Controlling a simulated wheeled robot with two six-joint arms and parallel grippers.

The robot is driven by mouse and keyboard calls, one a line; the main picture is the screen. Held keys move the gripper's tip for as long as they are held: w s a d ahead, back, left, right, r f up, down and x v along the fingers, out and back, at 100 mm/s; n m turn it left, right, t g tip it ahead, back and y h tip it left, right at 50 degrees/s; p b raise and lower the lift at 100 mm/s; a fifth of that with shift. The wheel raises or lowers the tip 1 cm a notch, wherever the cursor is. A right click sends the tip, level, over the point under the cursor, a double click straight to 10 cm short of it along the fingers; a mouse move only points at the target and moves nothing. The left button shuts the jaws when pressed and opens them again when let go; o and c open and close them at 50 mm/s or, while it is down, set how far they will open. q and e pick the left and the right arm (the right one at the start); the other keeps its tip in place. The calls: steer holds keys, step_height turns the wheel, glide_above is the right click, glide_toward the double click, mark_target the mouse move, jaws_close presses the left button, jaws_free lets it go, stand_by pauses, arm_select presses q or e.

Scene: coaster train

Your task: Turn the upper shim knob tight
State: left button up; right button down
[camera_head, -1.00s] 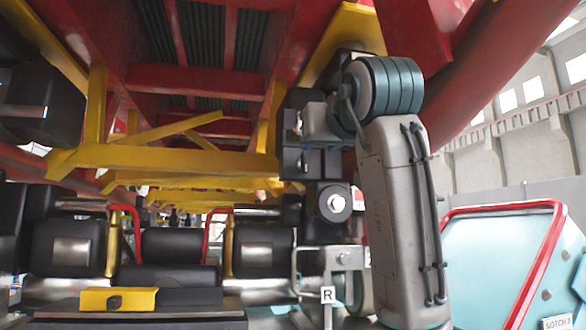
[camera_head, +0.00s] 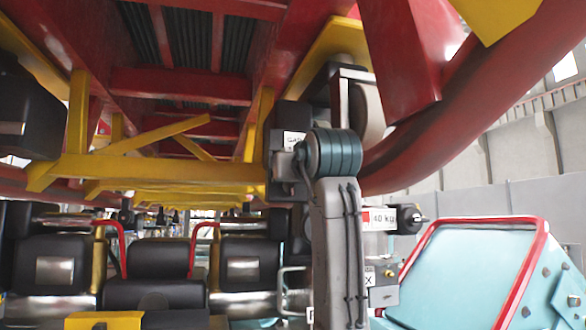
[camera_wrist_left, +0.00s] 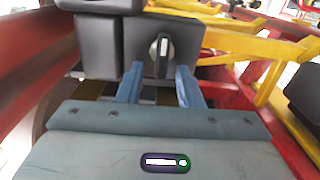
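In the head view, a grey arm with a teal wrist joint rises in front of the black unit with a white label (camera_head: 293,140). It hides the knob and the fingertips. My right gripper is not in view.
A thick red tube (camera_head: 400,165) curves close right of the wrist. Yellow frame bars (camera_head: 170,168) cross to the left. A black-ended part marked 40 kg (camera_head: 408,218) and a light-blue red-edged panel (camera_head: 465,265) stand right of the arm.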

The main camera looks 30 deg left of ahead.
arm_select(q)
steer(key=shift+s, duration=0.1)
jaws_close()
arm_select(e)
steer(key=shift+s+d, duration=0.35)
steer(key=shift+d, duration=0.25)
